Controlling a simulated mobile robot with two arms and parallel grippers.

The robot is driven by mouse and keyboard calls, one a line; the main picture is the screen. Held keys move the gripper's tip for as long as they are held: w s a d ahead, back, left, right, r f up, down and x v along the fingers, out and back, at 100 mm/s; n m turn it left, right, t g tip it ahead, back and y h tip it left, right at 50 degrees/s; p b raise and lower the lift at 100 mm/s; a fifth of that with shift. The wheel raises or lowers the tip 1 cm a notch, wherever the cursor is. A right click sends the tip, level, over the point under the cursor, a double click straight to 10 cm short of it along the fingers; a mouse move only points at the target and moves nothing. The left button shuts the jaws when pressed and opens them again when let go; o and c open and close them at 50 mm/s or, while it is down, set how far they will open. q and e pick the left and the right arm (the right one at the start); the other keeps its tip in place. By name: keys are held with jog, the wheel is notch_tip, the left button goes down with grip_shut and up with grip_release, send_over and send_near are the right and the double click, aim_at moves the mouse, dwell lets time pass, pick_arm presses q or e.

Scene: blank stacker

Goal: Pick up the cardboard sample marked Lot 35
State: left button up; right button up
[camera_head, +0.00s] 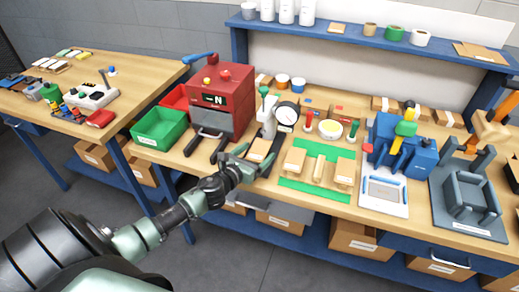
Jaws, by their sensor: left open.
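My left gripper (252,163) is open at the front edge of the workbench, left of a green mat (312,189). A tan cardboard piece (259,149) shows right at its fingers, under the gauge stand; I cannot tell whether they touch. More tan pieces sit on the green mat: a left one (294,160), a narrow middle one (318,168) and a right one (345,171). Any lot markings are too small to read, so I cannot tell which is Lot 35. My right gripper is not in view.
A red machine (230,92) and a green bin (158,129) stand left of the gripper. A dial gauge (287,114) stands just behind it. A white scale-like tray (384,192) and a blue device (398,150) stand to the right.

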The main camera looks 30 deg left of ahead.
pick_arm(q)
jog(key=c, duration=1.6)
